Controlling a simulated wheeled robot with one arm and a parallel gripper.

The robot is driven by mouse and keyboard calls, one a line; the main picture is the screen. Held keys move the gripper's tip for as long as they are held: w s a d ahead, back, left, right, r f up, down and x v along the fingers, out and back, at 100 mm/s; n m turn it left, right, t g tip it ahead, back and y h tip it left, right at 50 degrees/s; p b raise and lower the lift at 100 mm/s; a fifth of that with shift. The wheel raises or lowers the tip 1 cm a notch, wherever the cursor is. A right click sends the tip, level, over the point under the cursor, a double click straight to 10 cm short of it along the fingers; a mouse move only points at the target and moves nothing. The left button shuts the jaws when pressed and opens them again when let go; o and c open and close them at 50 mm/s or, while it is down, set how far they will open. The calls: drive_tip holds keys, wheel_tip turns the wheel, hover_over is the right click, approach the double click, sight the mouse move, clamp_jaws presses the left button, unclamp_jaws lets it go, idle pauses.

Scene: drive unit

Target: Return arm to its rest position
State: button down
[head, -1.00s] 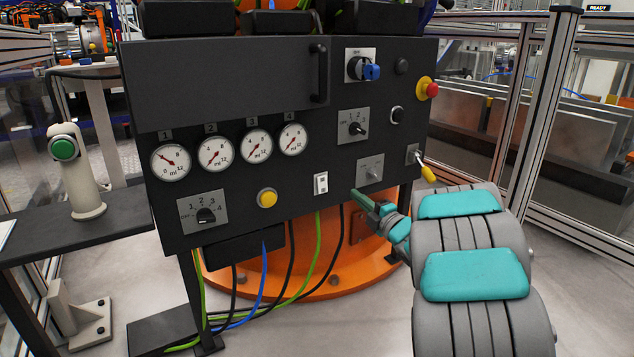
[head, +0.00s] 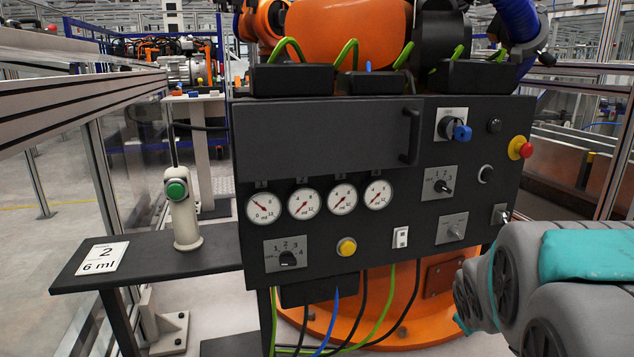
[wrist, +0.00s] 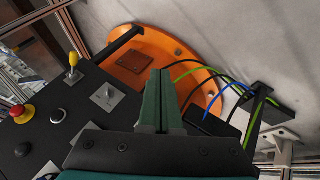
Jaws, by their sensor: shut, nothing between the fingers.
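My arm (head: 560,285), grey with teal pads, is at the lower right of the head view, folded in front of the right end of the control panel. My gripper is hidden in the head view. In the wrist view my gripper (wrist: 161,75) shows as two green fingers side by side, shut with nothing between them. The fingers point past the panel's edge toward the orange robot base (wrist: 150,65) and the floor, apart from both as far as I can tell.
The black control panel (head: 330,235) carries gauges, knobs, a yellow button (head: 346,247) and a red emergency stop (head: 520,148). A side shelf (head: 150,262) holds a green-button post (head: 184,220) and a "2 / 6 ml" card (head: 102,257). Cables hang below the panel.

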drive_tip(key=s+a+m+g+y+p, duration=0.1)
drive_tip(key=s+a+g, duration=0.2)
drive_tip(key=s, duration=0.7)
drive_tip(key=s+a+m+g+y+p, duration=0.1)
drive_tip(key=s+a+m+g, duration=0.1)
drive_tip(key=s+a, duration=0.5)
drive_tip(key=s+a+r+m+g+y+p, duration=0.1)
drive_tip(key=s+a+g, duration=0.2)
drive_tip(key=s, duration=1)
drive_tip(key=a, duration=0.2)
drive_tip(key=shift+a+m+g+y, duration=0.4)
